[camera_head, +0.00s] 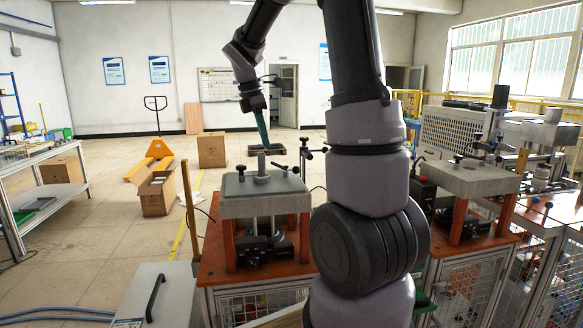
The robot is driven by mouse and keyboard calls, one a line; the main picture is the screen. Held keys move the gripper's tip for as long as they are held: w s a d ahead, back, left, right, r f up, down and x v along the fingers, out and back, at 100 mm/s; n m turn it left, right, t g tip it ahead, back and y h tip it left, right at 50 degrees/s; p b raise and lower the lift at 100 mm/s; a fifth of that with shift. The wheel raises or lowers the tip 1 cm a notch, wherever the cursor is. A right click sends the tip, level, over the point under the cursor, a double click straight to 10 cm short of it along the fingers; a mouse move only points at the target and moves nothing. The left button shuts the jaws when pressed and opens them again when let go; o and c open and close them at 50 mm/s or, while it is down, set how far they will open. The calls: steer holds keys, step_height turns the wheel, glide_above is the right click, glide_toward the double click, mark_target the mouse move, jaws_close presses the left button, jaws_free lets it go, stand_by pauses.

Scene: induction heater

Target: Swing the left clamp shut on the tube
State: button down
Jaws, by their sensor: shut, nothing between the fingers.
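My gripper (266,143) hangs from my arm, its slim green fingers pointing down and closed together with nothing between them. It appears just above the upright grey metal tube (262,167) on the left fixture's plate (262,187); how far apart they are in depth I cannot tell. A small dark clamp part (240,172) stands on the plate just left of the tube. Another post with black knobs (304,155) stands at the plate's right rear. The clamp pieces are small, so I cannot tell how far the left clamp is swung.
A similar fixture (467,177) stands to the right, partly behind my arm. A grey box with a black handle (156,297) is at the front left. Cardboard boxes (158,190) and a yellow pallet truck (157,152) stand on the open floor behind. A shelf table (44,200) is far left.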

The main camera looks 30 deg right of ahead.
steer(key=shift+w+d+f+n, duration=0.15)
steer(key=shift+d+f+n, duration=0.05)
steer(key=shift+f+n, duration=0.1)
steer(key=x, duration=1)
steer(key=shift+d, duration=0.2)
steer(key=d, duration=0.2)
steer(key=shift+s+d+r, duration=0.2)
steer(key=shift+d+r, duration=0.1)
steer(key=shift+r, duration=0.05)
steer(key=shift+d+r, duration=0.1)
steer(key=shift+d, duration=0.4)
